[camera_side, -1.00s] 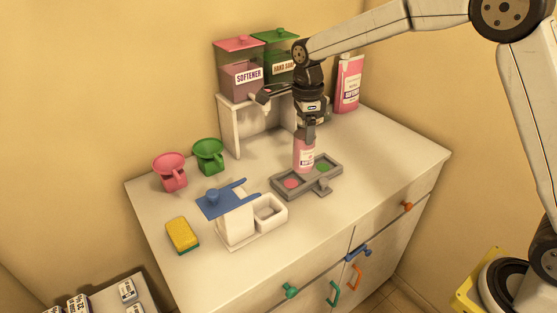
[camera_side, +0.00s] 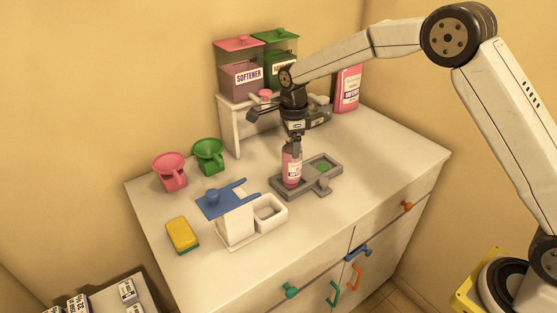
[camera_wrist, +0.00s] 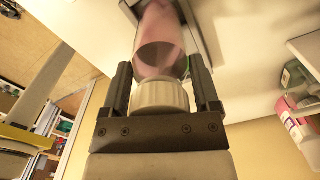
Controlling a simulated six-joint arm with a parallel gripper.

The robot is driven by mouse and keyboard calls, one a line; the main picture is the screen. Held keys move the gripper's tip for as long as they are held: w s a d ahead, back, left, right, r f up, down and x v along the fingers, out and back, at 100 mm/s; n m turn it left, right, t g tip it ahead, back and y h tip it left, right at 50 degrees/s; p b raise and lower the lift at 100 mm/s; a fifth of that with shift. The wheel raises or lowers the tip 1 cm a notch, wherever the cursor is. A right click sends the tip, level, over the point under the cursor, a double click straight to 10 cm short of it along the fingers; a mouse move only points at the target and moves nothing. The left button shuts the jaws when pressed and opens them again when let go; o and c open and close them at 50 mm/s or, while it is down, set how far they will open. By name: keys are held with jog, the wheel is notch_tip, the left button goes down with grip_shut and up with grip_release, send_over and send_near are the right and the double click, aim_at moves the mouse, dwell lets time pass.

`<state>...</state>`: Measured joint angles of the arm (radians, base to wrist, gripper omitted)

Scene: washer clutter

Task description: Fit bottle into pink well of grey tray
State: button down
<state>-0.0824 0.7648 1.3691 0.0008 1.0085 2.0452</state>
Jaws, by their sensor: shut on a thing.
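A pink bottle (camera_side: 291,168) with a white label stands upright over the left, pink well of the grey tray (camera_side: 318,190). The bottle hides that well, and I cannot tell whether its base is seated in it. The green well (camera_side: 322,167) at the right of the tray is empty. My gripper (camera_side: 293,141) is shut on the top of the bottle. In the wrist view my gripper (camera_wrist: 164,88) has its fingers on either side of the white cap (camera_wrist: 160,97), with the bottle (camera_wrist: 160,45) beyond and the tray's edge (camera_wrist: 203,35) beside it.
A white dispenser with a blue top (camera_side: 220,199) stands left of the tray. A yellow sponge (camera_side: 182,235), a pink cup (camera_side: 171,172) and a green cup (camera_side: 209,156) are further left. Behind are a shelf with bins (camera_side: 229,124) and a large pink bottle (camera_side: 347,88).

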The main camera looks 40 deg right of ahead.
jog(key=shift+f, duration=0.8)
jog(key=shift+f, duration=0.1)
grip_release()
jog(key=shift+f, duration=0.1)
jog(key=shift+r, duration=0.2)
notch_tip(320, 180, up, 12)
dwell(0.6)
